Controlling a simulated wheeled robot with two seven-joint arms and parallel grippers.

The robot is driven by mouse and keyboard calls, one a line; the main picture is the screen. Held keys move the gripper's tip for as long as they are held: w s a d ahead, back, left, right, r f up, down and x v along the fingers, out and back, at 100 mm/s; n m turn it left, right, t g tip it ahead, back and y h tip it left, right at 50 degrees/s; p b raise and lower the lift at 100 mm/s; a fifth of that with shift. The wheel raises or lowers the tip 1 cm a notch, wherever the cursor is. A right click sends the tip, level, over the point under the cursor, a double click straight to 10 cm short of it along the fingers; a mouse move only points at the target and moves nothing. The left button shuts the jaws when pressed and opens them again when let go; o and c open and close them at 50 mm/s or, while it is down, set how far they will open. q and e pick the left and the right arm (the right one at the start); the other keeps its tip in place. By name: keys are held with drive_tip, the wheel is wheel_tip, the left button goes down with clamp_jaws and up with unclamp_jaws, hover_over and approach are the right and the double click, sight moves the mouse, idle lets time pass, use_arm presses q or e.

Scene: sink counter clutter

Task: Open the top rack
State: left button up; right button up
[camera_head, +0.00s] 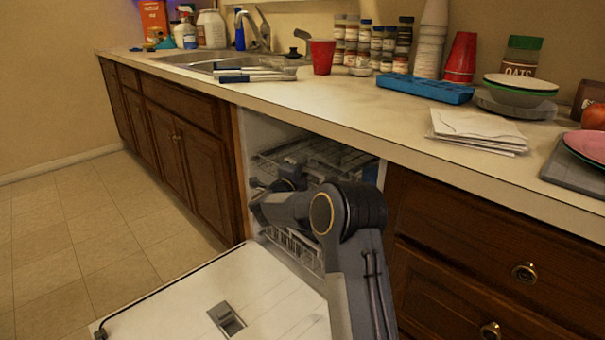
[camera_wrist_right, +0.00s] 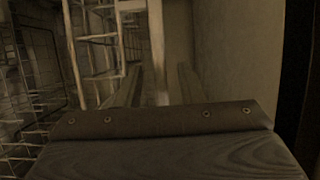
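The top rack (camera_head: 325,155) is a pale wire rack inside the open dishwasher, under the counter. Its upper part shows above my right arm; the rest is hidden. My right gripper (camera_head: 260,184) is at the left front of the dishwasher opening, partly hidden by my own arm. In the right wrist view, pale wire bars of a rack (camera_wrist_right: 88,45) stand at the left. The two fingers of the gripper (camera_wrist_right: 158,78) look apart, with a pale upright bar between or behind them. I cannot tell whether they touch it. My left gripper is out of view.
The dishwasher door (camera_head: 190,290) lies open in front. A lower rack (camera_head: 298,250) shows behind my arm. Wooden drawers (camera_head: 490,270) stand at the right and cabinets (camera_head: 185,165) at the left. The counter (camera_head: 350,100) overhangs the opening. Floor at the left is clear.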

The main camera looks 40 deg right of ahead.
drive_tip(key=shift+w+d, duration=0.1)
drive_tip(key=shift+d, duration=0.1)
drive_tip(key=shift+c, duration=0.3)
clamp_jaws()
